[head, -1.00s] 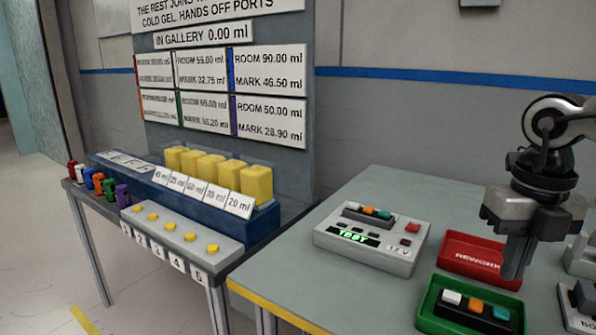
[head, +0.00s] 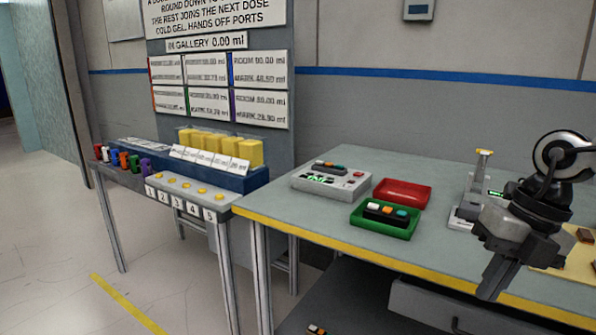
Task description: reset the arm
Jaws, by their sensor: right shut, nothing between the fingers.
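My right gripper (head: 497,277) is at the lower right of the head view, in front of the grey table's (head: 320,219) yellow-striped front edge. Its fingers point down, are closed together and hold nothing. The arm link above it bends in from the right. My left gripper is out of view.
A tester box (head: 331,183), an empty red tray (head: 401,193) and a green tray (head: 372,231) holding a small module (head: 387,213) sit on the table. A device with an upright post (head: 482,172) stands behind my gripper. The left bench has yellow blocks (head: 215,143) and numbered buttons (head: 187,190).

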